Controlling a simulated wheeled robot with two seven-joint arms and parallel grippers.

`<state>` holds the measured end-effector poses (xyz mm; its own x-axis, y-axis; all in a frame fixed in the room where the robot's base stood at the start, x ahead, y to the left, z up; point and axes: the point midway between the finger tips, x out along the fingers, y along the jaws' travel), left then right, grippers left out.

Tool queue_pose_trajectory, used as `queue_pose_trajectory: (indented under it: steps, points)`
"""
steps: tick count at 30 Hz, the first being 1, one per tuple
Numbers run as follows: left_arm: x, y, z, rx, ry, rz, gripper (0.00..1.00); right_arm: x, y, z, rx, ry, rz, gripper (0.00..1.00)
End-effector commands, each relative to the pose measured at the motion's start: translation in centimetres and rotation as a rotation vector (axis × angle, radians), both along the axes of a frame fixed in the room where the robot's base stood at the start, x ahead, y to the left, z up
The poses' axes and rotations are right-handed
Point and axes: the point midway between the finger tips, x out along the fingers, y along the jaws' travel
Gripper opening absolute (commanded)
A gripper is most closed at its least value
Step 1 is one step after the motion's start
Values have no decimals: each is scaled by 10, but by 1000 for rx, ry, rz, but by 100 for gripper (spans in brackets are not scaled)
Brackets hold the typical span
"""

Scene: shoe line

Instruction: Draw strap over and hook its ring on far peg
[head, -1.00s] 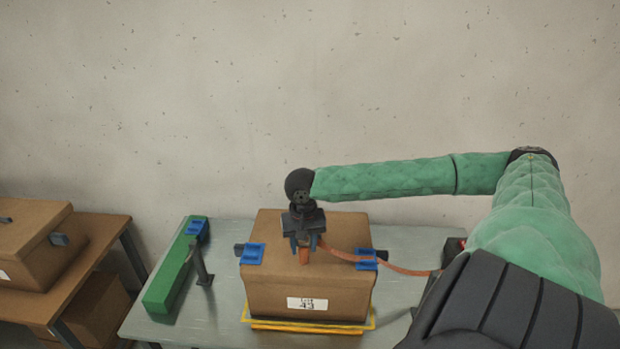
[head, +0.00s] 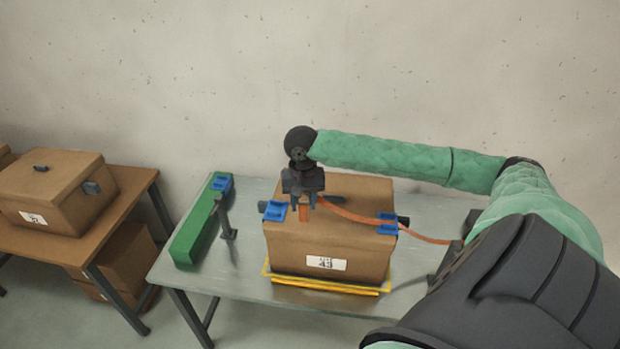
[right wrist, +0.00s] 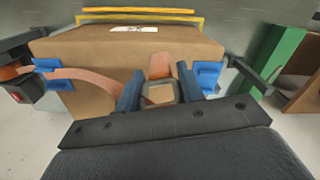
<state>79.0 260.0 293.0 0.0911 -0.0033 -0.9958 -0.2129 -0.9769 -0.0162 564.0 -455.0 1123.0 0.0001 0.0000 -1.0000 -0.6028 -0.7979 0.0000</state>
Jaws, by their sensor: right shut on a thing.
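The orange strap (head: 345,215) runs from a dark, red-marked anchor at the table's right across the top of the brown box (head: 300,255). My right gripper (head: 304,204) is just above the box top, left of its middle, near the left blue corner guard (head: 274,212). In the right wrist view its fingers (right wrist: 160,92) are shut on the strap's grey ring (right wrist: 160,103), with a short orange tail beyond it. The far peg, a dark upright post (head: 225,220), stands on the table left of the box, apart from the ring. My left gripper is out of view.
A second blue guard (head: 386,223) sits at the box's right edge, under the strap. A long green block (head: 195,235) lies left of the peg. A brown side table (head: 62,232) with boxes stands at left.

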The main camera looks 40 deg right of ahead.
Motion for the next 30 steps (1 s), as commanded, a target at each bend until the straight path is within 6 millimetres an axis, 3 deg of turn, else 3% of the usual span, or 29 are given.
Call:
queue_pose_trajectory:
  steps: [30]
  points:
    - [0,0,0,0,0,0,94,52,41,1,1,-2,1,14]
